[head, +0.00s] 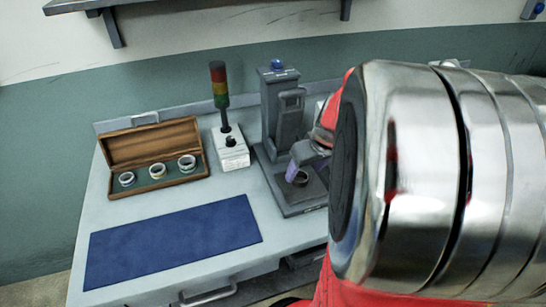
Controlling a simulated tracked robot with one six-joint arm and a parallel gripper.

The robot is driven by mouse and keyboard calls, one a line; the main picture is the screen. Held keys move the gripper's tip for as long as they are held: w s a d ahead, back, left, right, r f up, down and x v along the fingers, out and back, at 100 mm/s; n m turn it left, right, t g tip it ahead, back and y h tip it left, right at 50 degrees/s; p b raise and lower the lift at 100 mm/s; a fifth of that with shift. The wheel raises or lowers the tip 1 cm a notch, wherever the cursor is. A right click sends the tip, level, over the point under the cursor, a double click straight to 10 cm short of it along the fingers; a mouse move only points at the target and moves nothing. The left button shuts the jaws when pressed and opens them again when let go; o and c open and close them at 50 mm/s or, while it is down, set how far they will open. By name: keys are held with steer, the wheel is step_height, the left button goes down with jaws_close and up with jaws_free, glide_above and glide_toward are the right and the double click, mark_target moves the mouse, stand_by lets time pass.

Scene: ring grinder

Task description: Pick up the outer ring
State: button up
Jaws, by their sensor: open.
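A small dark ring (301,179) sits on the base of the grey grinder (283,110). I cannot tell for certain that it is the outer ring. My gripper (307,171) is at the grinder, its purple fingers pointing down close to this ring. The gripper is open; the far finger is partly hidden, and I cannot tell whether the fingers touch the ring. Three other rings stand in the open wooden box: a left one (127,179), a middle one (157,171) and a right one (187,163).
The wooden box (150,143) stands at the table's back left. A signal tower (221,95) with red, amber and green bands is between box and grinder. An empty blue mat (173,241) lies in front. My arm blocks the right side.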

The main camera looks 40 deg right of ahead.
mark_target(298, 180)
steer(key=shift+x, duration=2.15)
steer(key=shift+c, duration=0.2)
steer(key=c, duration=1.3)
steer(key=shift+o, duration=0.2)
steer(key=shift+r, duration=0.15)
step_height(298, 180, up, 10)
